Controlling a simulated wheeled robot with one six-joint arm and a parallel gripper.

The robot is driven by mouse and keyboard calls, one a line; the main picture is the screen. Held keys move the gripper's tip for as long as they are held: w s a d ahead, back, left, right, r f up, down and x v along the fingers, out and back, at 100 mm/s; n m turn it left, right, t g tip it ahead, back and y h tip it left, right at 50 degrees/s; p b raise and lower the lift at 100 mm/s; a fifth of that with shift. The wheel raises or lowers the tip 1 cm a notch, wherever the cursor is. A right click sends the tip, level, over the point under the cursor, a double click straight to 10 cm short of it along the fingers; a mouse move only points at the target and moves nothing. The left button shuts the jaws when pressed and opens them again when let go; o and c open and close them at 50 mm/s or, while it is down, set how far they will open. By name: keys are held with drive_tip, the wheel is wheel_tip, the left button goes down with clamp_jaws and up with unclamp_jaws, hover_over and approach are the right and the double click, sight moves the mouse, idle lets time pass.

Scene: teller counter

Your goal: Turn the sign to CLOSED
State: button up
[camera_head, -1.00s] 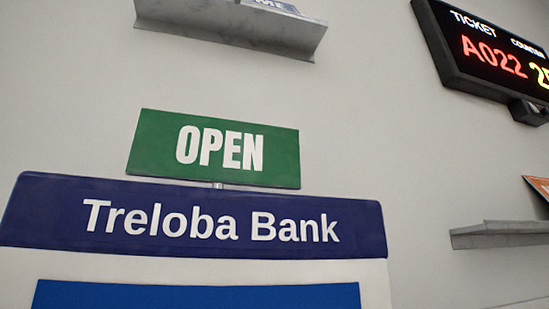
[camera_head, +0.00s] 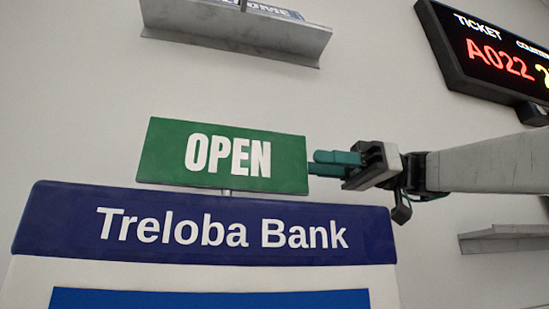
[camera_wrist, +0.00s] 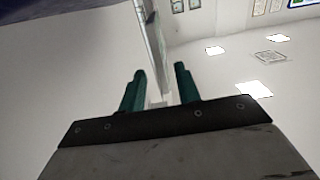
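The green sign (camera_head: 222,155) reads OPEN in white letters and stands upright on a short post above the Treloba Bank board (camera_head: 205,225). My gripper (camera_head: 312,162) is at the sign's right edge, with its teal fingers pointing left toward it. In the wrist view my gripper (camera_wrist: 160,70) is open, its two fingers apart. A thin upright panel, seen edge-on and apparently the sign (camera_wrist: 155,35), lines up with the gap between the fingers. I cannot tell whether either finger touches it.
A grey shelf (camera_head: 235,32) is on the wall above the sign. A ticket display (camera_head: 490,55) hangs at the upper right, above my arm. Another grey shelf (camera_head: 505,238) is at the lower right. The wall left of the sign is clear.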

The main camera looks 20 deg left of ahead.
hover_over(282, 194)
idle(0.4)
clamp_jaws()
